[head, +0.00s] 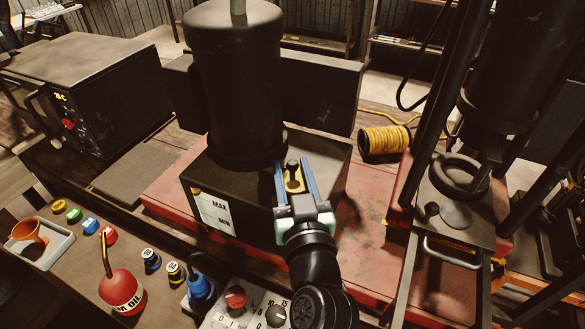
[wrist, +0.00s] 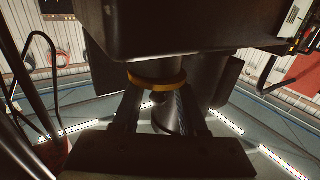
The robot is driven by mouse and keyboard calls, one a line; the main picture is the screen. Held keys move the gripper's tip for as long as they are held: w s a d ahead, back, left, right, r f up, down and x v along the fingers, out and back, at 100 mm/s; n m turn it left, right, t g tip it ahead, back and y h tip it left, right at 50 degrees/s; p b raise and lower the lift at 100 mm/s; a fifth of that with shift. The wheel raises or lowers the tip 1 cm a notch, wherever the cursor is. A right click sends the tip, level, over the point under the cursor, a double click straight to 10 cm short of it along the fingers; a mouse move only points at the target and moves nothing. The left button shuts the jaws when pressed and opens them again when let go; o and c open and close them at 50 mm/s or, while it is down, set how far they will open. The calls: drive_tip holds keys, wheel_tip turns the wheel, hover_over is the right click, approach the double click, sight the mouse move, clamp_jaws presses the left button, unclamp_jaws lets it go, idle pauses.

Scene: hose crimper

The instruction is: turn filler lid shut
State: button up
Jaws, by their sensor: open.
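The filler lid (head: 292,183) is a yellow-brass cap with a dark knob, on top of the dark tank (head: 250,195) with MAX and MIN marks. My gripper (head: 293,168) is over it, its two blue fingers open on either side of the lid. In the wrist view the lid's yellow rim (wrist: 157,78) shows beyond and between the fingers of my gripper (wrist: 160,95). I cannot tell whether either finger touches the lid. The lid's near side is partly hidden by my gripper.
A tall dark cylinder (head: 235,80) rises from the tank close behind the lid. A control panel (head: 250,308) with knobs and a red oil can (head: 121,290) lie in front. A yellow spool (head: 385,140) and a dark press frame (head: 455,205) stand to the right.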

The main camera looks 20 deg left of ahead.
clamp_jaws()
drive_tip(key=shift+r, duration=0.1)
drive_tip(key=shift+w+r+p, duration=0.1)
drive_tip(key=shift+r+p, duration=0.05)
drive_tip(key=shift+p, duration=0.45)
drive_tip(key=shift+w+d+m+t+h+p, duration=0.15)
drive_tip(key=shift+m+t+h+p, duration=0.35)
drive_tip(key=shift+m+h+p, duration=0.3)
unclamp_jaws()
